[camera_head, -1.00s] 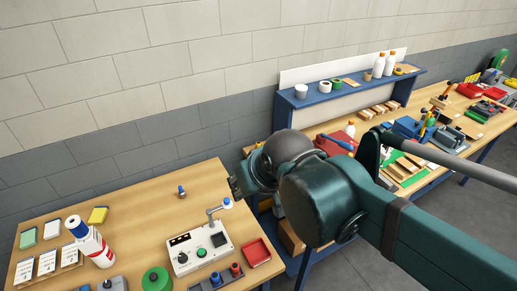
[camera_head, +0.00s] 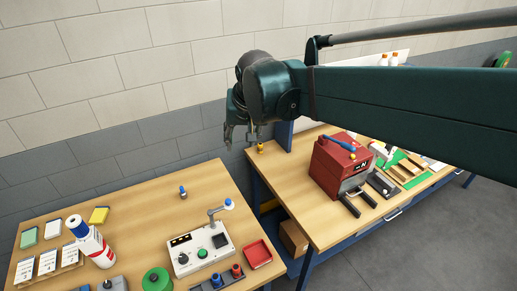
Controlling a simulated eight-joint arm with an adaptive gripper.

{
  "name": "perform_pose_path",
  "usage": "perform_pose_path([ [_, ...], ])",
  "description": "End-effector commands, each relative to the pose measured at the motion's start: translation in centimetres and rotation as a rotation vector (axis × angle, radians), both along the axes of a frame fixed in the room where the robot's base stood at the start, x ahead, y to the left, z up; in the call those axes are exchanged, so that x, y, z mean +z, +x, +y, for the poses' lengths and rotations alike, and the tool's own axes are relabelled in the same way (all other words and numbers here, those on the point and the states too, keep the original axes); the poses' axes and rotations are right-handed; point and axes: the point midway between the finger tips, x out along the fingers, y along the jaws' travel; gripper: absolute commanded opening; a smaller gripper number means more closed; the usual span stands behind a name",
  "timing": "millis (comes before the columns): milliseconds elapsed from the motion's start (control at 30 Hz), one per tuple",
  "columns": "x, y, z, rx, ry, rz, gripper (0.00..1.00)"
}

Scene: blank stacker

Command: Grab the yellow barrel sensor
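A small yellow piece (camera_head: 260,148), which looks like the yellow barrel sensor, stands upright at the back left corner of the right-hand bench. My gripper (camera_head: 239,136) hangs fingers-down just left of it and appears higher in the picture. Its two fingers are spread with a gap between them and nothing visible in it. I cannot tell the depth between the fingers and the yellow piece. A similar small piece with a blue top (camera_head: 182,191) stands on the left-hand table, apart from the gripper.
The left-hand table (camera_head: 140,215) holds a control box (camera_head: 202,246), a red tray (camera_head: 257,253), a white-and-red bottle (camera_head: 97,247) and a green spool (camera_head: 157,280). On the right-hand bench (camera_head: 287,165) stands a red press (camera_head: 337,165). A gap separates the tables.

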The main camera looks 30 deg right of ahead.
Motion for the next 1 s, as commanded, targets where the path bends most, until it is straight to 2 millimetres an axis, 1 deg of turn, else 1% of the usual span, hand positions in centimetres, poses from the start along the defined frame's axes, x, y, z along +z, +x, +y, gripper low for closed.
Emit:
perform_pose_path([
  [33, 0.0, 1.0, -0.4, -0.016, 0.006, 0.007, 0.35],
  [267, -0.3, 4.9, -2.0, -0.089, 0.033, 0.042, 0.35],
  [567, -1.4, 10.0, -4.3, -0.185, 0.068, 0.086, 0.35],
  [767, -2.6, 13.3, -6.0, -0.252, 0.089, 0.115, 0.35],
  [1000, -4.5, 17.2, -8.2, -0.330, 0.114, 0.150, 0.35],
])
